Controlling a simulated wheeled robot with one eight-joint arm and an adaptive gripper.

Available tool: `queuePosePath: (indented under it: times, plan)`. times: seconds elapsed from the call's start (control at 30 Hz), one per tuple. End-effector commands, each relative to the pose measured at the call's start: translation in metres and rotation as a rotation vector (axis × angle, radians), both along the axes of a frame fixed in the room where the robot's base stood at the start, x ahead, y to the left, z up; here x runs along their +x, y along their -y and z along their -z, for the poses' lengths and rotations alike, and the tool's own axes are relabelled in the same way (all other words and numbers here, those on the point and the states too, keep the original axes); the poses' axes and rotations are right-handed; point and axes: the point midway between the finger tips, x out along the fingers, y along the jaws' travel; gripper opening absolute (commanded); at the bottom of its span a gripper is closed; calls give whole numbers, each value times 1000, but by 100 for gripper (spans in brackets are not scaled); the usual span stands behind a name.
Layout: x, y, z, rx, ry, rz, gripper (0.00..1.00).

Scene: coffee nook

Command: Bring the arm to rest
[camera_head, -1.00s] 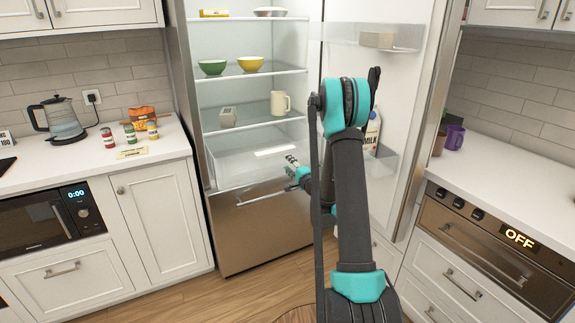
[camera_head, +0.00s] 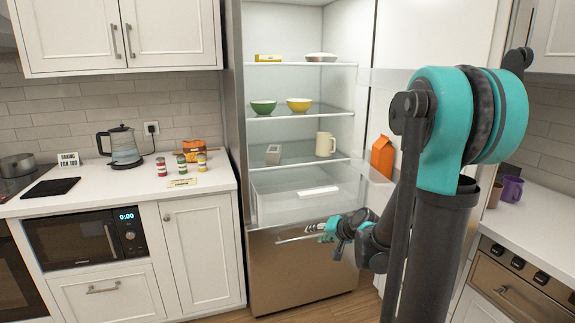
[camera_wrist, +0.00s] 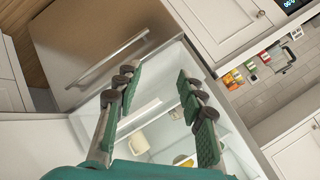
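My gripper (camera_head: 326,228) is in front of the open fridge (camera_head: 262,190), near the front of its lower drawer. In the wrist view my gripper (camera_wrist: 158,88) is open, with its two green-padded fingers well apart and nothing between them. The wrist view is tilted and shows the fridge's steel drawer front (camera_wrist: 88,45) and lit inside beyond the fingers. My arm rises large at the right of the head view, bent at a teal joint, and hides part of the fridge door.
The fridge holds a green bowl (camera_head: 263,107), a yellow bowl (camera_head: 299,105) and a cream pitcher (camera_head: 325,144). An orange carton (camera_head: 383,157) stands in the door. A kettle (camera_head: 122,147) and several small jars stand on the left counter, a purple mug (camera_head: 511,189) on the right.

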Motion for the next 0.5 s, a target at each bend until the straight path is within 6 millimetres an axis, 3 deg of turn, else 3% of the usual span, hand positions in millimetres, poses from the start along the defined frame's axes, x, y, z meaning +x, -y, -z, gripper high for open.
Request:
queuePosePath:
  times: [0.03, 0.3, 0.5]
  plan:
    - [-22, 1, 4, -56, -25, -24, 40]
    - [-131, 32, 36, -372, -176, -124, 40]
    - [-199, 65, 57, -569, -281, -164, 40]
